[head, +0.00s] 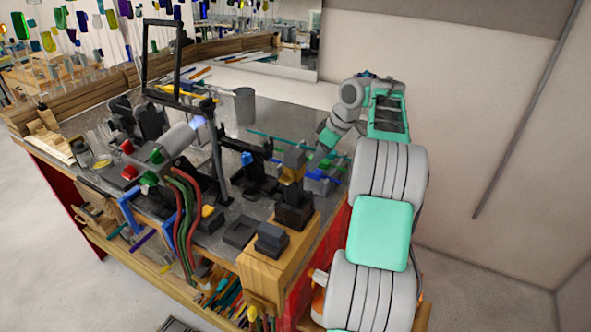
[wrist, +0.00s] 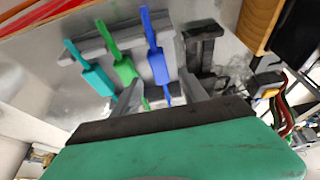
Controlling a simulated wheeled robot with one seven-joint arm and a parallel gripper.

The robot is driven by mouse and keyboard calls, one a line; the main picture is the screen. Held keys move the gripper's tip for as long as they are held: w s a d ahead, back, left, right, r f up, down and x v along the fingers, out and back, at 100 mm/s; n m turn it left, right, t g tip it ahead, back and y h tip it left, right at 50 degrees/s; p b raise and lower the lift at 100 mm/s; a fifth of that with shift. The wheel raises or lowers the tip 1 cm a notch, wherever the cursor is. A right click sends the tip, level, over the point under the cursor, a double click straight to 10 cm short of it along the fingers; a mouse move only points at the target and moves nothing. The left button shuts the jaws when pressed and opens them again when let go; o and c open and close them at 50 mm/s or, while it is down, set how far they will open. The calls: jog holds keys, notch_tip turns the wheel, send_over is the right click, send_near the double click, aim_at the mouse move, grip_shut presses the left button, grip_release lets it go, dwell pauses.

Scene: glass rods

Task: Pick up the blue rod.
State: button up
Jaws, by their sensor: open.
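The blue rod (wrist: 157,66) shows in the wrist view, with a wide flat part and a thin end that points toward my gripper. A green rod (wrist: 124,70) and a teal rod (wrist: 97,77) lie to its left. All three lie across a grey holder (wrist: 88,49). My gripper (wrist: 159,91) is open, its fingers on either side of the blue rod's thin end. The green rod's thin end also shows near the left finger. I cannot tell the height gap. In the head view my gripper (head: 314,162) is at the bench's right end, partly hiding the rods.
A dark block-like stand (wrist: 202,50) is close to the right of the blue rod. In the head view a burner with red and green hoses (head: 184,215) and dark tools crowd the bench. A grey cup (head: 244,105) stands farther back. A wall is on the right.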

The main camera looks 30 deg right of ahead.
jog(key=x, duration=0.4)
jog(key=shift+w+a+f, duration=0.15)
jog(key=shift+w+f, duration=0.05)
jog(key=shift+f, duration=0.05)
grip_shut()
